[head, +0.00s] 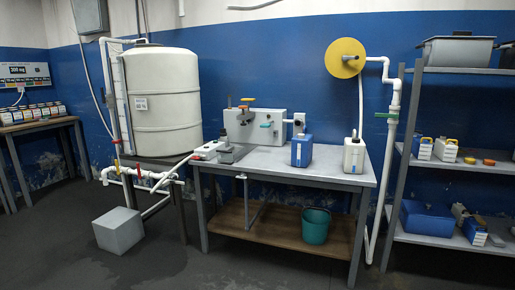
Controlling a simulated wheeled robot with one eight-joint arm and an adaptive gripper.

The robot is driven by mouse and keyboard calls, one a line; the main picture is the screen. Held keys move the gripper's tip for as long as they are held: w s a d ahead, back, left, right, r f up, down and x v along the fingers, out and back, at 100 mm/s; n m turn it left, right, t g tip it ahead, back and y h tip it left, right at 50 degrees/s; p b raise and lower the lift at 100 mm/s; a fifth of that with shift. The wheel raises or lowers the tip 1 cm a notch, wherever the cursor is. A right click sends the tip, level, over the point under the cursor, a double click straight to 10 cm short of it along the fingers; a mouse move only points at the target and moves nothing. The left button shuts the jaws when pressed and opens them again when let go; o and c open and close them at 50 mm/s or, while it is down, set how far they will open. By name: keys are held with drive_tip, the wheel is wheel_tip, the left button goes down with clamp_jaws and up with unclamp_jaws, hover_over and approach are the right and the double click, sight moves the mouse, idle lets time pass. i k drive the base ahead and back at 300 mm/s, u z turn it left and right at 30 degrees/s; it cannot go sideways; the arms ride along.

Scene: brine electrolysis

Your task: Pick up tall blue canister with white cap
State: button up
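A blue canister (302,151) with a light label stands upright on the grey metal table, right of the middle. Its top looks pale, but the cap is too small to make out clearly. A white canister (353,155) stands on the same table to its right, with a gap between them. My gripper is not in view.
The grey table (275,160) also bears a grey-white machine (258,124) at its back left. A green bucket (315,225) stands on its lower shelf. A white tank (165,103) with pipes and a grey block (118,231) are at left; metal shelving (455,170) is at right.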

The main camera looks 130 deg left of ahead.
sight(301, 149)
drive_tip(key=u, duration=3.9)
drive_tip(key=i, duration=2.45)
drive_tip(key=u, duration=0.1)
